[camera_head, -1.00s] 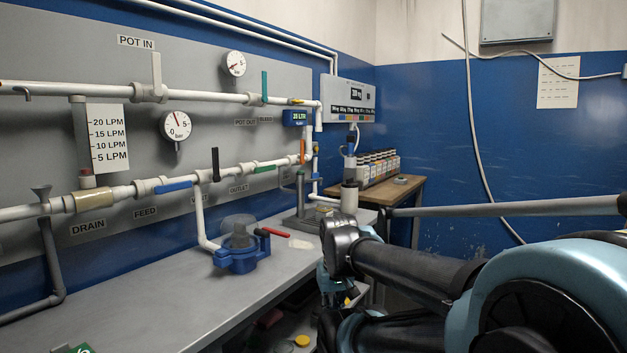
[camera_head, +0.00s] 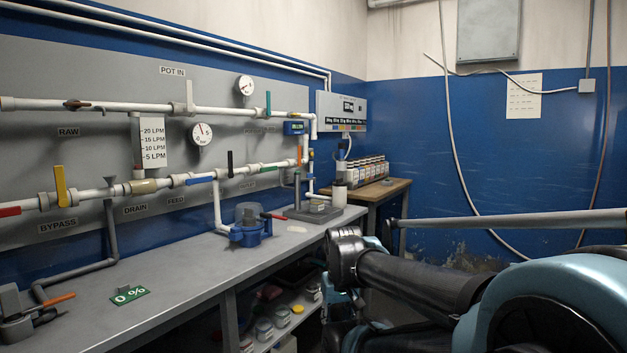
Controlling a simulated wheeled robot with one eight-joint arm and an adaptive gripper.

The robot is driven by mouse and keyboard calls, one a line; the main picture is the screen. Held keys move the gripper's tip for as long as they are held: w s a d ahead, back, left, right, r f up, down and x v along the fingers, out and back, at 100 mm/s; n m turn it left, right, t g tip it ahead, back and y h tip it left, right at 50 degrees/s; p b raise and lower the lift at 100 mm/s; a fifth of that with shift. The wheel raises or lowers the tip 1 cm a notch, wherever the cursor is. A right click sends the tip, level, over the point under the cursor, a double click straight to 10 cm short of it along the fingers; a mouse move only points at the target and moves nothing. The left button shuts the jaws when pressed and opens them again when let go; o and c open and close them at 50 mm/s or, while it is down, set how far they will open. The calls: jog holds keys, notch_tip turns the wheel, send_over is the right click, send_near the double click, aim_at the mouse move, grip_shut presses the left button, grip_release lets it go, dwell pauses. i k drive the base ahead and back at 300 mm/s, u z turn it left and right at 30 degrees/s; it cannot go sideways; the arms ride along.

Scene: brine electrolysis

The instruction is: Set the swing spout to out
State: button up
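I cannot tell for sure which part is the swing spout; no part is labelled so. A grey bent pipe (camera_head: 109,235) drops from the lower white line near the DRAIN label and bends left to the bench. A white pipe (camera_head: 217,203) drops from the same line to a blue-based pot with a clear dome (camera_head: 247,229) on the bench. My folded black and teal arm fills the lower right, apart from the piping. The fingers of my gripper cannot be made out.
The grey bench (camera_head: 180,268) runs along the pipe panel. A green "0 %" sign (camera_head: 130,296) and a grey device with an orange handle (camera_head: 22,318) stand at its left end. A wooden table (camera_head: 373,191) with bottles is at the back. Shelves are under the bench.

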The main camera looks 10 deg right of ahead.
aim_at(310, 176)
jog(key=z, duration=0.65)
jog(key=i, duration=1.95)
jog(key=u, duration=0.4)
